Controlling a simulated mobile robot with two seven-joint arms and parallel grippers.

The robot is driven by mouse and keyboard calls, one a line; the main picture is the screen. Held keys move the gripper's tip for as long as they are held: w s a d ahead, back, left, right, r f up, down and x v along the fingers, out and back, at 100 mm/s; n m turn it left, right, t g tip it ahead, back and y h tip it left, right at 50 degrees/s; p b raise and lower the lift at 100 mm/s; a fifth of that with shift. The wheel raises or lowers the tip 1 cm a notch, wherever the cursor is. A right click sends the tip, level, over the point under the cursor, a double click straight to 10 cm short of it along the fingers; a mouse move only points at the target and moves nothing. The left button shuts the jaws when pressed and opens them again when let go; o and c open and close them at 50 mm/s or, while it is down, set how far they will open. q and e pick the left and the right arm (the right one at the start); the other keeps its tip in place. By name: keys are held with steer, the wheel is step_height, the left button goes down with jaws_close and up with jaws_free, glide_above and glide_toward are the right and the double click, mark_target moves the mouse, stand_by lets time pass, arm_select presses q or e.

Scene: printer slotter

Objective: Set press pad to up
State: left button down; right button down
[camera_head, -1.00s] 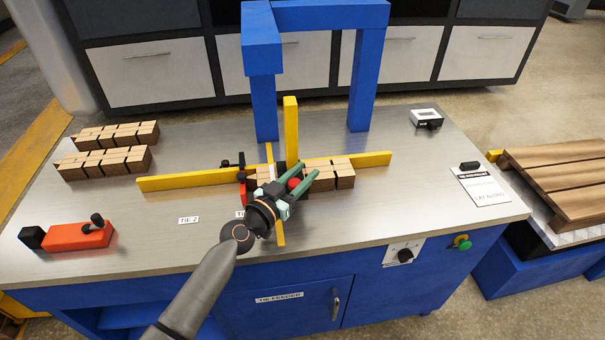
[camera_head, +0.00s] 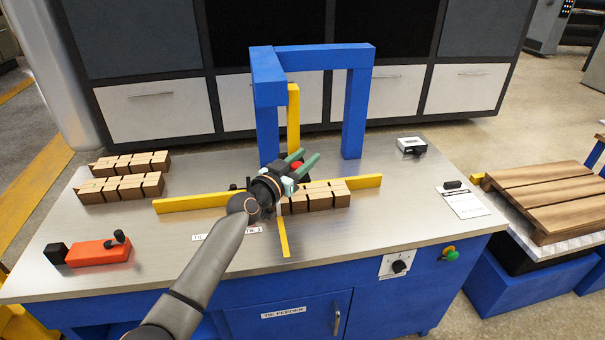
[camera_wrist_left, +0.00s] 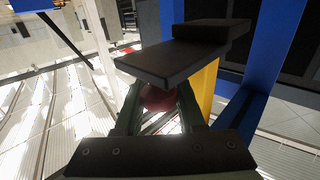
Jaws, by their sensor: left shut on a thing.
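The press is a blue arch frame (camera_head: 362,115) on the grey table, with a yellow upright bar (camera_head: 293,112) under its top beam. I take this bar to be part of the press pad. A red knob (camera_head: 297,166) is at the front of the bar's lower part. My left gripper (camera_head: 304,162) is shut on this red knob, which also shows between the fingers in the left wrist view (camera_wrist_left: 158,97). The gripper and forearm hide the bar's lower end and whatever is directly below. My right gripper is not in view.
A yellow fence (camera_head: 195,202) crosses the table, with wooden blocks (camera_head: 318,198) along it. More blocks (camera_head: 122,187) lie at the left. An orange device (camera_head: 98,252) sits front left, and a small white box (camera_head: 411,145) back right.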

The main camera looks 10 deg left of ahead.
arm_select(q)
step_height(320, 180, up, 5)
steer(key=p, duration=0.2)
steer(key=shift+f+p, duration=0.15)
steer(key=shift+p, duration=0.15)
steer(key=shift+r, duration=0.2)
steer(key=c, duration=0.9)
jaws_free()
steer(key=o, duration=0.4)
steer(key=shift+f, duration=0.15)
steer(key=shift+s+a+f, duration=0.1)
steer(key=shift+s+a, duration=0.15)
steer(key=shift+s, duration=0.35)
steer(key=v, duration=1.1)
